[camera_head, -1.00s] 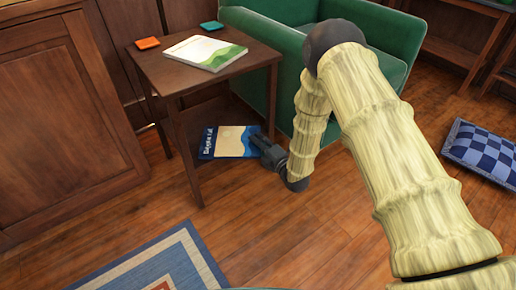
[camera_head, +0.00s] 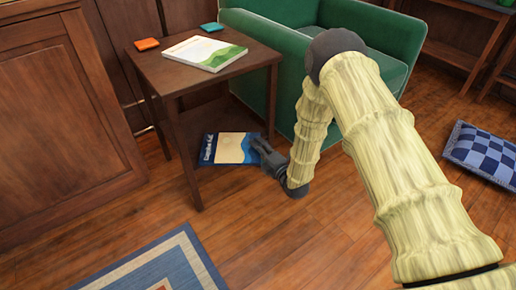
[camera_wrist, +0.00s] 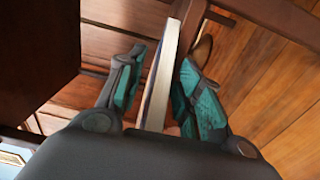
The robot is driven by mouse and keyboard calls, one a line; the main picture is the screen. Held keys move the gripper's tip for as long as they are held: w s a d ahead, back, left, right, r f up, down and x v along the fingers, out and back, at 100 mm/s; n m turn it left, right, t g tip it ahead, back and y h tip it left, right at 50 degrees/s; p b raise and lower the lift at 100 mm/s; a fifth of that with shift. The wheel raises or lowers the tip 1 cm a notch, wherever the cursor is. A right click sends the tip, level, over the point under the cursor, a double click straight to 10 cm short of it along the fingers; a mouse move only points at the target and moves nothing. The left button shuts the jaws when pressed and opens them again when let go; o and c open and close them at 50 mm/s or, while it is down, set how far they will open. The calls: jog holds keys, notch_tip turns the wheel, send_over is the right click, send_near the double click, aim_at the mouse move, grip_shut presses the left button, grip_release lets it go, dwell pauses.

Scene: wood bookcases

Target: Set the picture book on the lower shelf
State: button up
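The picture book (camera_head: 232,148), with a blue and cream cover, lies flat at the lower shelf (camera_head: 190,128) of the small dark wood side table (camera_head: 150,72). My gripper (camera_head: 259,149) is at the book's right edge, under the tabletop. In the wrist view, the book's pale page edge (camera_wrist: 158,85) is between the two fingers of my gripper (camera_wrist: 158,88). A gap shows between the left finger and the book, and the right finger is close beside or touching it. The gripper looks open around the edge. Contact beneath the book is hidden.
Another book (camera_head: 205,53), white and green, lies on the tabletop with an orange coaster (camera_head: 147,44) and a teal coaster (camera_head: 209,27). A green armchair (camera_head: 370,38) stands close behind my forearm. A checkered cushion (camera_head: 482,150) and a rug (camera_head: 165,265) lie on the floor.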

jog(key=shift+r, duration=0.15)
jog(key=shift+s+d, duration=0.15)
jog(key=shift+s, duration=0.05)
jog(key=p+v, duration=0.6)
jog(key=v, duration=0.5)
jog(key=shift+s+d, duration=0.2)
jog(key=shift+s, duration=0.05)
